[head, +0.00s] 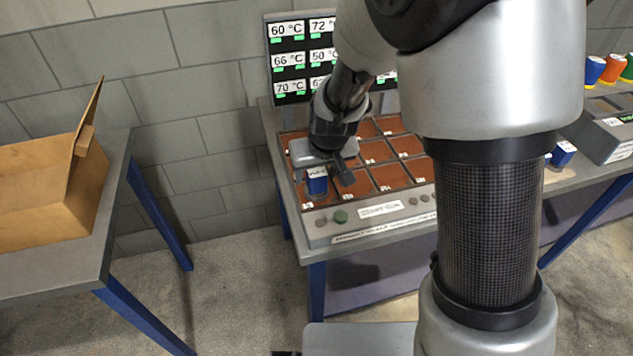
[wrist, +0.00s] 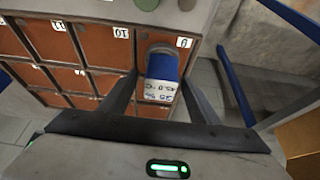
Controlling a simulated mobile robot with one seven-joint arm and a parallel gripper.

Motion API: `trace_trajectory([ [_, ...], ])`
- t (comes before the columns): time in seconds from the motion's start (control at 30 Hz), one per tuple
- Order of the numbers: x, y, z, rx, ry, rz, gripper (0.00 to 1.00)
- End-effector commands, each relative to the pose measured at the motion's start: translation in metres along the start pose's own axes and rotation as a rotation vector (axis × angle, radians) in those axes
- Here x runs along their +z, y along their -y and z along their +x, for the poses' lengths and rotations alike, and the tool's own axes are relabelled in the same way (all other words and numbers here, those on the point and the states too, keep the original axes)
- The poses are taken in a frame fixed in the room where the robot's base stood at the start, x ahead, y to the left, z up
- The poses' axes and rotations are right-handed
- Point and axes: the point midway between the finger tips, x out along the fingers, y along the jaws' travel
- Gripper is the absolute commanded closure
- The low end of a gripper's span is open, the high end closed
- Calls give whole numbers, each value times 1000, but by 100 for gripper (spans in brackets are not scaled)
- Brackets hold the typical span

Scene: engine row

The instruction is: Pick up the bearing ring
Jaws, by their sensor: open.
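I cannot make out a bearing ring for certain. A blue piece with a white printed label (head: 317,184) stands in a front-left compartment of the heated tray unit (head: 322,226). In the wrist view the blue piece (wrist: 162,68) shows a grey rounded end and sits between my fingers. My gripper (head: 328,176) is over that compartment with its fingers apart. In the wrist view my gripper (wrist: 160,82) has one finger on each side of the piece, and a gap shows. Whether either finger touches it is unclear.
The neighbouring brown compartments (head: 378,151) look empty. A temperature display panel (head: 289,60) stands behind them. Another blue labelled piece (head: 562,152) is on the bench at right, near a grey device (head: 609,139) with colored parts. A cardboard box (head: 45,195) sits on the left table.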

Motion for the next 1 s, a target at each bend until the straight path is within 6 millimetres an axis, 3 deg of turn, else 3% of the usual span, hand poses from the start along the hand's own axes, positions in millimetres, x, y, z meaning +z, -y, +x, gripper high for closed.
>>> trace_trajectory([
  [0.17, 0, 0, 0, 0, 0, 0, 44],
  [0.5, 0, 0, 0, 0, 0, 0, 100],
  [0.77, -2, 0, -3, 0, -3, 0, 100],
  [1.0, -18, 1, -36, -2, -8, -2, 100],
])
